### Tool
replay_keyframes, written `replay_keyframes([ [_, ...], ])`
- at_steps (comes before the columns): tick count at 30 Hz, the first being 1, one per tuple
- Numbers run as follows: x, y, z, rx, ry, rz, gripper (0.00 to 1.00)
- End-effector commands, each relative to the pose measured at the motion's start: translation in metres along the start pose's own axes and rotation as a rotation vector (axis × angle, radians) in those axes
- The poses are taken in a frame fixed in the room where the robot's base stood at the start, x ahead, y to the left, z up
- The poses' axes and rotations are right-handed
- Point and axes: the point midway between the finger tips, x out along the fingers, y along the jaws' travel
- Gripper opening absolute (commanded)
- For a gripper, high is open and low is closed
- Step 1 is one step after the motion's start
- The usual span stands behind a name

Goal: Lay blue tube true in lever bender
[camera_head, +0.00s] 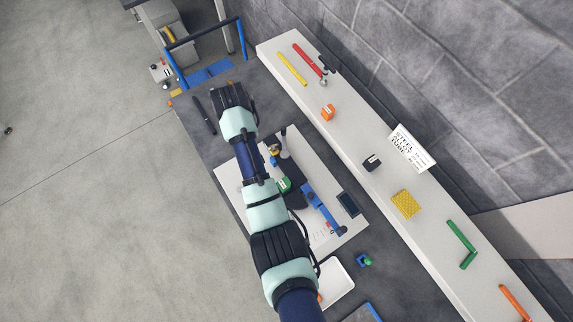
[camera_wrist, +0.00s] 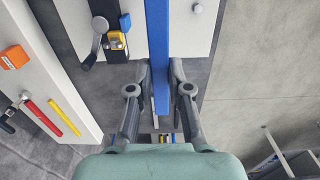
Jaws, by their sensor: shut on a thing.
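The blue tube (camera_wrist: 158,40) runs straight up the wrist view, from between my fingers to the top edge. My gripper (camera_wrist: 160,85) is shut on it, one finger on each side. The tube passes to the right of the lever bender's dark base (camera_wrist: 106,12), with a gap between them in the picture; its height above the board is unclear. A yellow block (camera_wrist: 117,42) and a grey crank handle (camera_wrist: 98,35) sit at the base's near end. In the head view, the bender (camera_head: 293,195) with its blue lever (camera_head: 320,205) is partly covered by my arm, which hides my gripper.
The bender stands on a white board (camera_head: 232,180). A pale shelf (camera_head: 345,145) along the wall carries an orange block (camera_head: 327,112), red and yellow tools and a green angled piece (camera_head: 462,245). A white tray (camera_head: 335,280) and dark phone-like item (camera_head: 348,204) are nearby.

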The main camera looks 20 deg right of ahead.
Motion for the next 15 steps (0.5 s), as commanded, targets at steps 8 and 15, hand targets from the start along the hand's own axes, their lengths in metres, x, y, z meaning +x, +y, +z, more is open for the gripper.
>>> replay_keyframes([
  [8, -0.001, 0.009, 0.005, 0.002, 0.0, 0.0, 0.0],
  [15, -0.001, 0.017, 0.009, 0.001, 0.001, 0.0, 0.0],
])
